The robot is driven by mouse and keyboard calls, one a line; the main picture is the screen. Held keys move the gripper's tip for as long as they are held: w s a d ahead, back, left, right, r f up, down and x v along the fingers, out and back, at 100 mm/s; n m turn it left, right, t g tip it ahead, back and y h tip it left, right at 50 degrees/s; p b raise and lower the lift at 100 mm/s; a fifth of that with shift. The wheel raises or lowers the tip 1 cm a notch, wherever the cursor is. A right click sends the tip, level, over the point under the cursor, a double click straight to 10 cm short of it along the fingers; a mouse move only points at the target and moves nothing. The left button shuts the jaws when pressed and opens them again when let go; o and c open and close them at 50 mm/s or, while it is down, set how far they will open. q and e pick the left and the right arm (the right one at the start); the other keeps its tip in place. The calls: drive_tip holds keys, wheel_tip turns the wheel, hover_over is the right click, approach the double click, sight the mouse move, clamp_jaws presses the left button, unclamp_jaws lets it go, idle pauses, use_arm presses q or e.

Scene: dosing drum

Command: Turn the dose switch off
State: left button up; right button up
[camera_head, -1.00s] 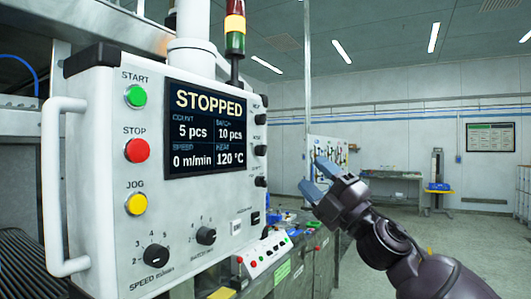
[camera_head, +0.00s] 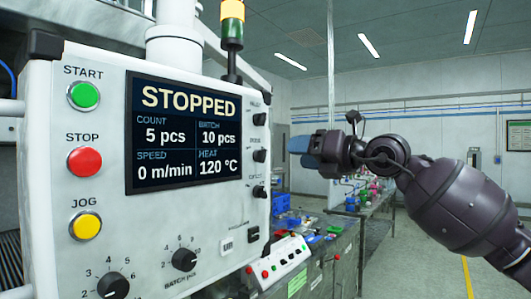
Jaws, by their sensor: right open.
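A white control panel (camera_head: 45,180) fills the left of the view. My left gripper is not in view.
The panel's screen (camera_head: 185,135) reads STOPPED. The green START (camera_head: 84,95), red STOP (camera_head: 84,161) and yellow JOG (camera_head: 85,226) buttons sit left of it. Knobs (camera_head: 184,259) are below. A small button box (camera_head: 279,265) stands lower right. The floor at right is clear.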

sight(266, 153)
drive_tip(key=p+x, duration=0.2)
drive_tip(key=x, duration=0.7)
drive_tip(key=shift+w+d+f, duration=0.1)
drive_tip(key=shift+w, duration=0.15)
drive_tip(key=shift+w+a, duration=0.35)
drive_tip(key=shift+a, duration=0.15)
